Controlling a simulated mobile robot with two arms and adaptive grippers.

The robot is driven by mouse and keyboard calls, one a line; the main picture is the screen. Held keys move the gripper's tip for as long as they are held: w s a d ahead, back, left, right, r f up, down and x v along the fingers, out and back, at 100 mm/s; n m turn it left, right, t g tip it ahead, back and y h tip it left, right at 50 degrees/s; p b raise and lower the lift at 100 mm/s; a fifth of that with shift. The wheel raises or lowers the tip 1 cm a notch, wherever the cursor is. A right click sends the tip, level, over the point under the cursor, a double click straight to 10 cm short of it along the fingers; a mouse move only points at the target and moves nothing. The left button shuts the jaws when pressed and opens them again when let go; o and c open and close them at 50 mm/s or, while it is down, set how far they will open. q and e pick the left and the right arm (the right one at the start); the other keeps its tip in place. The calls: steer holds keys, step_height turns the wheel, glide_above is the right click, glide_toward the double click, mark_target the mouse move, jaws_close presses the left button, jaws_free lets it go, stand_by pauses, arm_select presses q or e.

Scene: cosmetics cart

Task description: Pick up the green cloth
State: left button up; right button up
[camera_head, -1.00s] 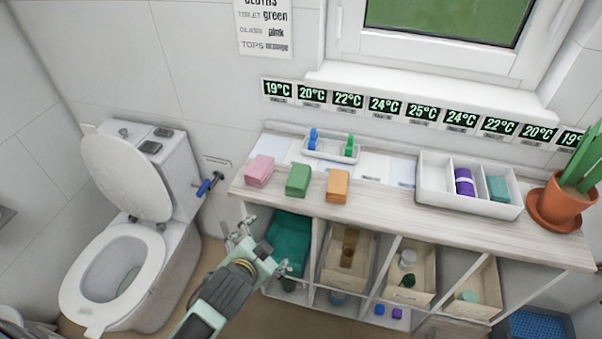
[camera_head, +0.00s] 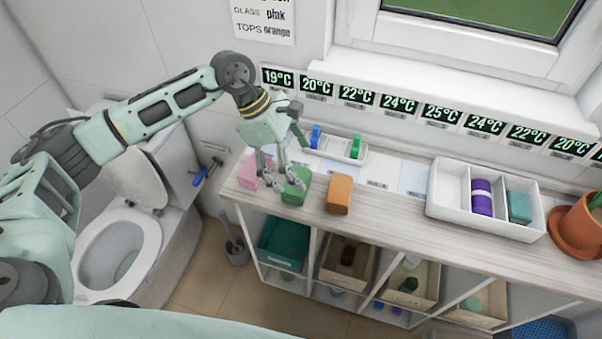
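The green cloth (camera_head: 298,190) is a small folded block on the wooden top of the shelf unit, between the pink cloth (camera_head: 249,174) and the orange cloth (camera_head: 339,193). My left gripper (camera_head: 279,184) points down from above, its fingers apart. One finger is by the gap between the pink and green cloths; the other is at the green cloth and hides part of it. I cannot tell whether the fingers touch it. The cloth rests on the top. My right gripper is not in view.
A small white tray (camera_head: 336,152) with blue and green items stands behind the cloths. A white divided box (camera_head: 444,194) and a potted plant (camera_head: 575,225) stand to the right. The toilet (camera_head: 120,245) is at left. The top right of the orange cloth is clear.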

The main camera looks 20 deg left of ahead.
arm_select(q)
steer(key=shift+w+a+f+y, duration=0.15)
steer(key=shift+a+y, duration=0.35)
steer(key=shift+a, duration=0.7)
steer(key=p+x, duration=0.3)
steer(key=x, duration=0.3)
steer(key=shift+w+f+p, duration=0.1)
steer(key=shift+f+p, duration=0.2)
steer(key=shift+p, duration=0.05)
steer(key=shift+f, duration=0.4)
steer(key=shift+c, duration=0.3)
steer(key=c, duration=1.2)
